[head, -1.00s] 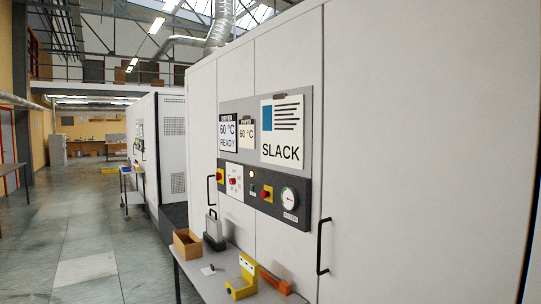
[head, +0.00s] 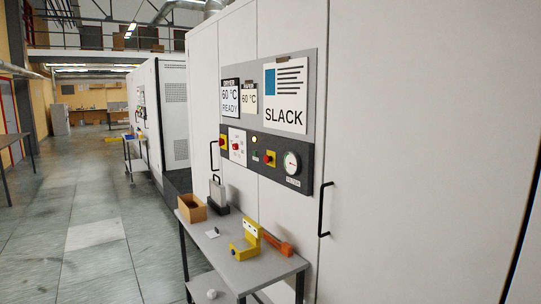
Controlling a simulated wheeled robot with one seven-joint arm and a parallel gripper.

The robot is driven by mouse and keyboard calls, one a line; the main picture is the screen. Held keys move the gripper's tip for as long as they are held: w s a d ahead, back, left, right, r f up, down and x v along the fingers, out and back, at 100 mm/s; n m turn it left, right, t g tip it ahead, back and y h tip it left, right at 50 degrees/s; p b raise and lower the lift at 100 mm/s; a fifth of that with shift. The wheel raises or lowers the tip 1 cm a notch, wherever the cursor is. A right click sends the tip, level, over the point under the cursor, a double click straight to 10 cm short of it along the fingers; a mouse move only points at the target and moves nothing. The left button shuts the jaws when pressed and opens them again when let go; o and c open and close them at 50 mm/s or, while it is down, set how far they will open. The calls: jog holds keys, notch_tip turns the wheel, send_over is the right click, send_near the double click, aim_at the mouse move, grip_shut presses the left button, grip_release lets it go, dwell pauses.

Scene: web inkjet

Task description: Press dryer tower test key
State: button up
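The dryer tower is the tall white cabinet (head: 400,110) on the right of the head view. Its dark control strip (head: 267,162) carries a red knob on a yellow plate (head: 222,142), a white plate with a red button (head: 237,146), a small lit lamp (head: 254,139), a small dark-green key (head: 255,154), another red knob on yellow (head: 270,158) and a round gauge (head: 292,163). Which control is the test key I cannot tell; labels are too small. My gripper is not in view.
A grey table (head: 270,271) stands against the cabinet below the panel. It holds an open cardboard box (head: 192,208), a grey block with a handle (head: 217,197), a yellow bracket (head: 246,242) and an orange tool (head: 277,244). Door handles (head: 324,210) stick out.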

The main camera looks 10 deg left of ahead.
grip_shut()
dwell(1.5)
